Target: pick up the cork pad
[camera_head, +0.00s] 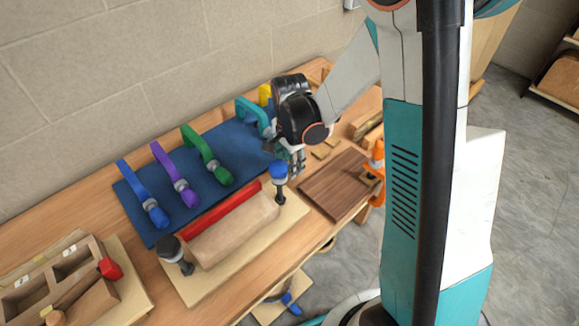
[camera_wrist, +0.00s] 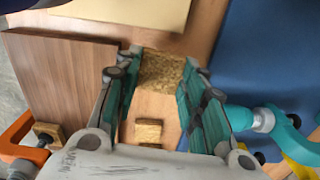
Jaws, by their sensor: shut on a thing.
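A square, speckled yellow-brown cork pad (camera_wrist: 160,73) sits between the two fingertips of my gripper (camera_wrist: 163,62) in the wrist view. My gripper is shut on it, with a finger against each side. In the head view my gripper (camera_head: 291,167) is over the workbench, beside the blue-topped clamp (camera_head: 279,172) on the pale board. The held pad cannot be made out there. Other cork pieces (camera_head: 321,151) lie on the bench to the right of my gripper, and they also show below the held pad in the wrist view (camera_wrist: 148,132).
A brown wood panel (camera_head: 337,184) lies to the right, with an orange clamp (camera_head: 376,160) at its edge. A blue mat (camera_head: 240,148) holds purple, blue and green clamps. The pale board (camera_head: 200,287) carries a curved wood form (camera_head: 235,228). A divided wooden box (camera_head: 45,285) stands at the left.

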